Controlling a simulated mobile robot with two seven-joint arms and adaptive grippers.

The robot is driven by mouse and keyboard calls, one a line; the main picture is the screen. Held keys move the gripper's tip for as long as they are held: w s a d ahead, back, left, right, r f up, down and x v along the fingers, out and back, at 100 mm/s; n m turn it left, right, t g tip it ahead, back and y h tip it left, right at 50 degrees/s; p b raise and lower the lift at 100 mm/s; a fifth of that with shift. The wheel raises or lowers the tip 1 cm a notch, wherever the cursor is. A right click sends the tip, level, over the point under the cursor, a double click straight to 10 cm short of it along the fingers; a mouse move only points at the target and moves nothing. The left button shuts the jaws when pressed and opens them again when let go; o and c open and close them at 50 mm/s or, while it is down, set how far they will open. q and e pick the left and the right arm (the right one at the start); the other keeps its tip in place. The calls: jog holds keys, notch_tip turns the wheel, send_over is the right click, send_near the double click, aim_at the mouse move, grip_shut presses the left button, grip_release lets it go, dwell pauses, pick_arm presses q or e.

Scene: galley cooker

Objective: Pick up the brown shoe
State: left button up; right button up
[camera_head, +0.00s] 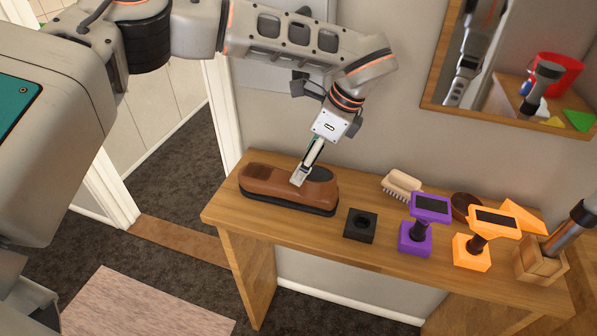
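The brown shoe (265,182), with a dark sole and a dark opening toward its right end, sits at the left end of the narrow wooden table (300,228). My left gripper (301,174) points down from above, with its fingertips at the shoe's upper side near the opening. The fingers overlap the shoe in the picture. I see them nearly edge-on, so I cannot tell whether they are open or closed on it. The shoe appears to rest on the tabletop. My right gripper is not in view.
Right of the shoe stand a black block with a round hole (360,225), a brush (401,185), a purple stand (415,238), an orange stand (472,252) and a wooden crate (540,260) holding a dark cylindrical object. A mirror (520,70) hangs behind. A doorway opens left.

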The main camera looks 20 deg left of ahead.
pick_arm(q)
jog(key=shift+a, duration=0.1)
jog(key=shift+s+a+f, duration=0.1)
jog(key=shift+s+f, duration=0.05)
jog(key=shift+f, duration=0.1)
jog(key=shift+x, duration=0.85)
jog(key=x, duration=0.1)
jog(key=p+x, duration=0.1)
jog(key=x, duration=0.2)
jog(key=shift+s+a+f, duration=0.25)
jog(key=shift+s+a, duration=0.05)
jog(key=shift+a, duration=0.15)
jog(key=shift+f, duration=0.25)
jog(key=c, duration=1.4)
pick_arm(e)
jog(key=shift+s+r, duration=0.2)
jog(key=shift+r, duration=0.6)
